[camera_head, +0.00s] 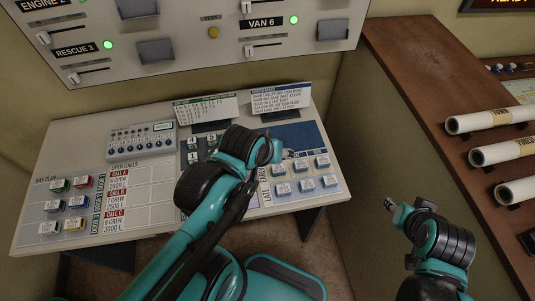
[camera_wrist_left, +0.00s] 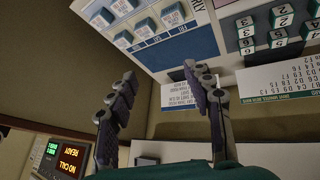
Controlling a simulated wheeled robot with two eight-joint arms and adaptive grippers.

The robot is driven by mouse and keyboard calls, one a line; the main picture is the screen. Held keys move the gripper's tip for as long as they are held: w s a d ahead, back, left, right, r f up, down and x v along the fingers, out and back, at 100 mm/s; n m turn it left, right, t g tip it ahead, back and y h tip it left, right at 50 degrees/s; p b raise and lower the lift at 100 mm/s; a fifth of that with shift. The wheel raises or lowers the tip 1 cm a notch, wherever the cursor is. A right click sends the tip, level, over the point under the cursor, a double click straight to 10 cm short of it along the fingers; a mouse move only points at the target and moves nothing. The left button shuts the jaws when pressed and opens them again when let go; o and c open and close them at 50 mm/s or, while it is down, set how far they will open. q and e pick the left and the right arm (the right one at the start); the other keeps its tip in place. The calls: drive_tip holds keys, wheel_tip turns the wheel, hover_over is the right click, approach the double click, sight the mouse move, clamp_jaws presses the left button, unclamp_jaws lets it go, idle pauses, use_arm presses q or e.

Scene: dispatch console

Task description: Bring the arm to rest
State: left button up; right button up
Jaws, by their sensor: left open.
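My left arm reaches up from the bottom over the middle of the console desk (camera_head: 165,215). Its gripper (camera_head: 280,151) is at the far end, mostly hidden behind my own wrist in the head view. In the left wrist view the left gripper (camera_wrist_left: 160,72) is open, its two dark fingers wide apart with nothing between them. My right arm is at the lower right, beside the desk. Its end (camera_head: 396,207) points left and is small, so its jaws cannot be made out.
Blue-topped blocks (camera_head: 306,185) stand on the desk right of my left wrist; coloured blocks (camera_head: 76,204) stand at its left. Two printed cards (camera_head: 281,98) stand at the back. A switch panel (camera_head: 190,45) rises behind. Rolled papers (camera_head: 492,119) lie on the brown shelf at right.

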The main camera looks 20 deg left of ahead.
use_arm(q)
drive_tip(key=m, duration=0.1)
drive_tip(key=s+a+m, duration=0.1)
drive_tip(key=m, duration=0.1)
drive_tip(key=shift+s+a+r+m+t, duration=0.15)
drive_tip(key=shift+s+a+m+t, duration=0.1)
drive_tip(key=shift+a+m+t, duration=0.05)
wheel_tip(320, 180, down, 7)
drive_tip(key=b, duration=0.6)
drive_tip(key=shift+b, duration=0.4)
